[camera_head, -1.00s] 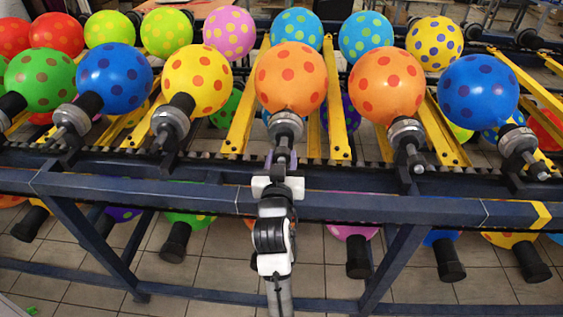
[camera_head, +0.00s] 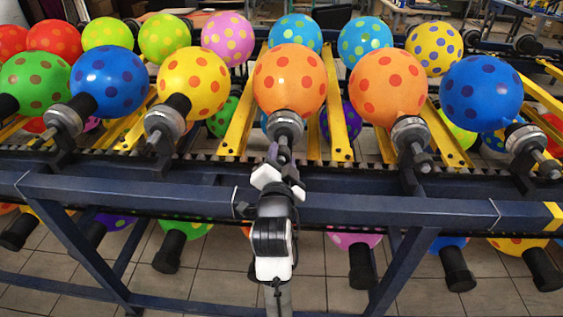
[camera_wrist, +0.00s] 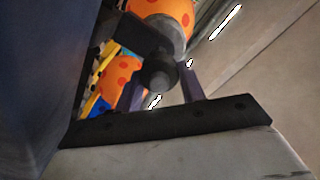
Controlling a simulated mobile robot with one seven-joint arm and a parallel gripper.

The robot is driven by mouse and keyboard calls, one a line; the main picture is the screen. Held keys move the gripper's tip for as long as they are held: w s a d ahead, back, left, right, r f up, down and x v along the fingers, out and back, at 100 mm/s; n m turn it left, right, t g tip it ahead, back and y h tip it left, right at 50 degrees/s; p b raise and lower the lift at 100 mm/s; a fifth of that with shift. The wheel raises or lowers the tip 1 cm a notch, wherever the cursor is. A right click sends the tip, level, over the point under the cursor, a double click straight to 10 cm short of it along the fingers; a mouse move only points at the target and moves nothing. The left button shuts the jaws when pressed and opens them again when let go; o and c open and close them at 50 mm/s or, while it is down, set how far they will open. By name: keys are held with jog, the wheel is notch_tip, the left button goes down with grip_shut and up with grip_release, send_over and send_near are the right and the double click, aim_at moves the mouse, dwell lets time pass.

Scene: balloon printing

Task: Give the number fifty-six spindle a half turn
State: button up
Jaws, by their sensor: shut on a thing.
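An orange balloon with red dots (camera_head: 290,79) sits on a spindle with a silver collar (camera_head: 285,125), in the middle of the front row. My gripper (camera_head: 279,157) is at the near end of this spindle, below the collar. In the wrist view, the spindle's dark round end (camera_wrist: 158,75) is between the two fingers of my gripper (camera_wrist: 160,88), which are shut on it. The orange balloon also shows in the wrist view (camera_wrist: 168,10) above it. No number can be read on any spindle, so I cannot confirm which is fifty-six.
Neighbouring spindles carry a yellow balloon (camera_head: 193,83) on the left and another orange balloon (camera_head: 388,86) on the right. A dark blue frame rail (camera_head: 380,208) runs across below the spindles, close to my arm. More balloons hang beneath it.

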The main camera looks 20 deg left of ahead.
jog(key=shift+m, duration=0.5)
jog(key=o, duration=1)
